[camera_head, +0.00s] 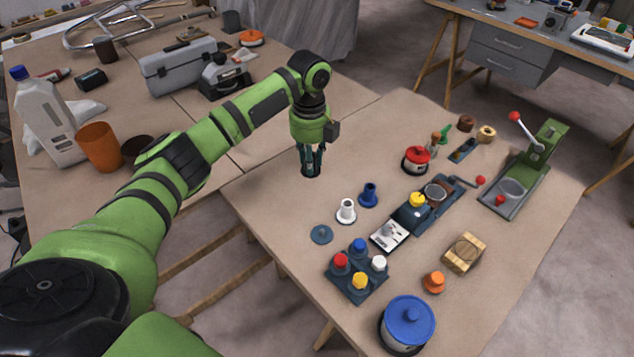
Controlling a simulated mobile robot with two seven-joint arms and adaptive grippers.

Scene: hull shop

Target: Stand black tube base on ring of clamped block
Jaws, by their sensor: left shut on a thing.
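My left gripper (312,163) points straight down over the far left part of the near table. It is shut on the black tube base (311,173), whose dark flange shows at the fingertips, at or just above the tabletop; I cannot tell if it touches. A dark vise (410,219) lies mid-table, right of the gripper, with a red-knobbed handle. A round grey-brown ring-like part (436,192) shows at its clamped end; the block beneath is hard to make out. A yellow piece (417,199) sits beside it. My right gripper is out of view.
A white flanged tube (347,210) and a blue one (369,195) stand between gripper and vise. A holder with coloured caps (357,287), a blue-lidded pot (407,322), a red-lidded jar (415,160), a wooden block (464,253) and a green lever press (527,172) surround the vise.

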